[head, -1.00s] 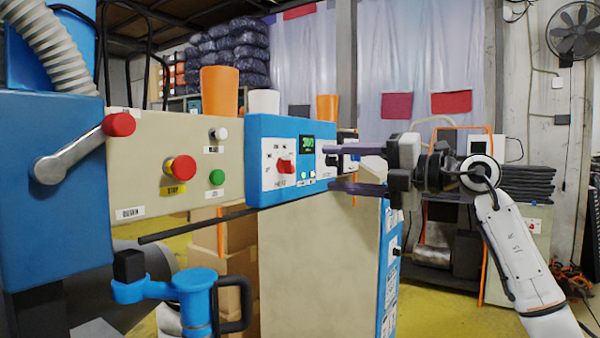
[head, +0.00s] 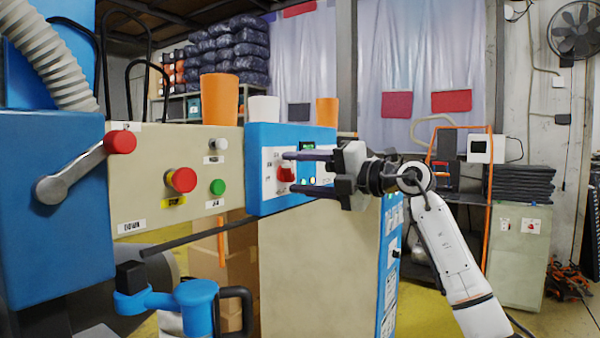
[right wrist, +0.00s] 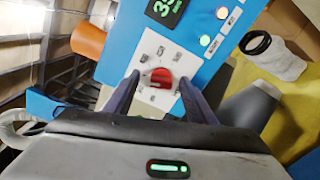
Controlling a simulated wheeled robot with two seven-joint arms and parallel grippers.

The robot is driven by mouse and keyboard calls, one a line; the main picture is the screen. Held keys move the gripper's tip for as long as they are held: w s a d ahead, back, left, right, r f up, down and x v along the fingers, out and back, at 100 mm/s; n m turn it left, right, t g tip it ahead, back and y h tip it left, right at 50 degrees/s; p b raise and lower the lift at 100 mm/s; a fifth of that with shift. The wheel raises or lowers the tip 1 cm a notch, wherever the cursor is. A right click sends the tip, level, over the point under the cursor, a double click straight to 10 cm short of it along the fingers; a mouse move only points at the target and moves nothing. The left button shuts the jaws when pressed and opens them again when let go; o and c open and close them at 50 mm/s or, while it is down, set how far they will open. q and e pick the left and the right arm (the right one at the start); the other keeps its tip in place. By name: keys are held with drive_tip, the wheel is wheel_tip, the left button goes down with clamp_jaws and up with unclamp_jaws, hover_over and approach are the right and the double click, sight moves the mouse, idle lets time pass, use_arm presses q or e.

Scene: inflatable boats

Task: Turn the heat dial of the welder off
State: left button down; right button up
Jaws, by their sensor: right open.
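The red heat dial (head: 285,173) sits on a white plate on the blue welder panel (head: 254,190). In the right wrist view the dial (right wrist: 160,78) lies between the two dark fingers, a little beyond their tips, with marks on the plate around it. My right gripper (head: 288,172) is open, its fingers pointing left at the dial, one above and one below. I cannot tell whether either finger touches it. A lit green display (right wrist: 166,10) is beside the dial plate; the fingers partly hide this part of the panel in the head view. My left gripper is not in view.
Left of the blue panel, the beige panel (head: 140,190) carries a red stop button (head: 181,180) and a green button (head: 217,187). A red-knobbed lever (head: 85,165) is farther left. Orange cups (head: 220,100) stand on top. A dark bar (head: 195,235) runs below.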

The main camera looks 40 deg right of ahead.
drive_tip(key=shift+c, duration=0.2)
drive_tip(key=c, duration=1)
